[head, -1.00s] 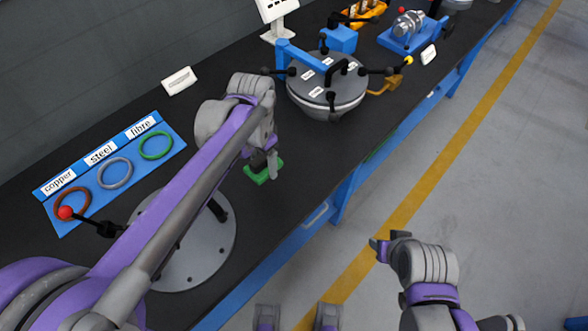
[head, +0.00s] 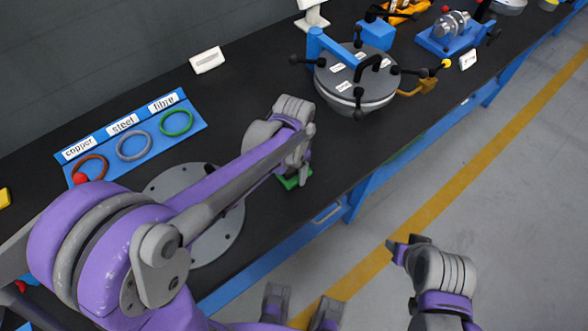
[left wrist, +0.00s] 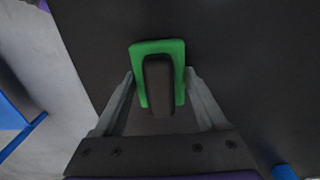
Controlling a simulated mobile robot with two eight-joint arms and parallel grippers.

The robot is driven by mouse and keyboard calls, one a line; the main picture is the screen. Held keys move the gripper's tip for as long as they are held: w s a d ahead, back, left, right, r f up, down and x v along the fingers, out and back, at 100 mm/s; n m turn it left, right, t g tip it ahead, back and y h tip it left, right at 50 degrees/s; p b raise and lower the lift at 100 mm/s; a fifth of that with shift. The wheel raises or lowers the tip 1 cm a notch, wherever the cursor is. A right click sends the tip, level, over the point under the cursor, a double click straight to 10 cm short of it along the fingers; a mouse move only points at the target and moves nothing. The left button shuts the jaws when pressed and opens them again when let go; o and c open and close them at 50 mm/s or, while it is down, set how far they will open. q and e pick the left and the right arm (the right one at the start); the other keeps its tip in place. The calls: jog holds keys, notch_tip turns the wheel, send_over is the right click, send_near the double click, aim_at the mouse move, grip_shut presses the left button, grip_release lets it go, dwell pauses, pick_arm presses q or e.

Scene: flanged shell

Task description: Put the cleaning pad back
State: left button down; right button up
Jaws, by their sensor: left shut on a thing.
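The cleaning pad (head: 291,182) is a green block low under my left gripper, over the black bench near its front edge. In the left wrist view the green pad (left wrist: 178,52) has a dark grip bar (left wrist: 159,82) on top. My left gripper (left wrist: 159,76) is shut on the pad, with a finger at each side. In the head view the left gripper (head: 300,174) hides much of the pad, and I cannot tell if the pad touches the bench. My right gripper (head: 398,247) is over the floor, away from the bench; its finger opening is unclear.
A grey flange plate (head: 222,232) lies partly under my left arm. A blue board (head: 196,122) carries copper, steel and fibre rings. A lidded round shell (head: 355,85) with black-knobbed clamps stands to the right. A white label block (head: 207,60) is at the back. Bare bench lies between them.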

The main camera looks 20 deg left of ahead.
pick_arm(q)
jog(key=shift+f, duration=0.25)
jog(key=shift+f, duration=0.15)
grip_release()
jog(key=shift+r, duration=0.4)
notch_tip(320, 180, up, 12)
jog(key=shift+f+p, duration=0.2)
jog(key=shift+p, duration=0.45)
